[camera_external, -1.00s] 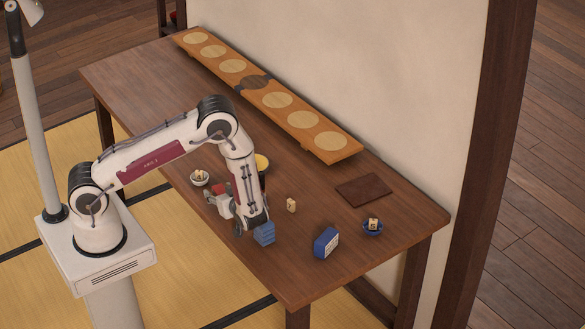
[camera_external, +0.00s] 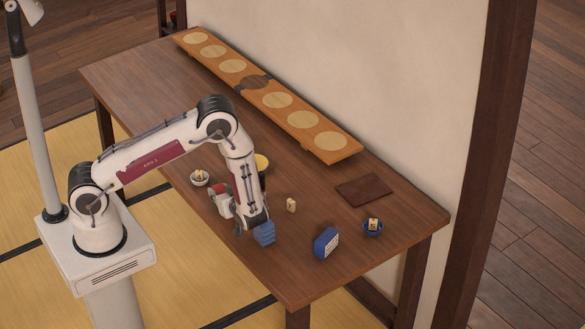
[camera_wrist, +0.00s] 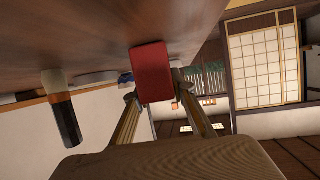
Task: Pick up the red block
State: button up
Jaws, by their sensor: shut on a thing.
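The red block (camera_wrist: 152,72) is in the middle of the wrist view, between the fingertips of my gripper (camera_wrist: 155,98). My gripper is shut on it. In the external view only part of the red block (camera_external: 217,187) shows, at the left side of my gripper (camera_external: 220,196), low over the table's front part. The arm's wrist hides some of the gripper there. I cannot tell whether the block is touching the table.
A blue block (camera_external: 264,234) stands close beside my wrist. A long board (camera_external: 312,146) lies along the wall. The table's left part is clear.

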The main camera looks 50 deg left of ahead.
aim_at(220, 189)
jog(key=shift+r, duration=4.9)
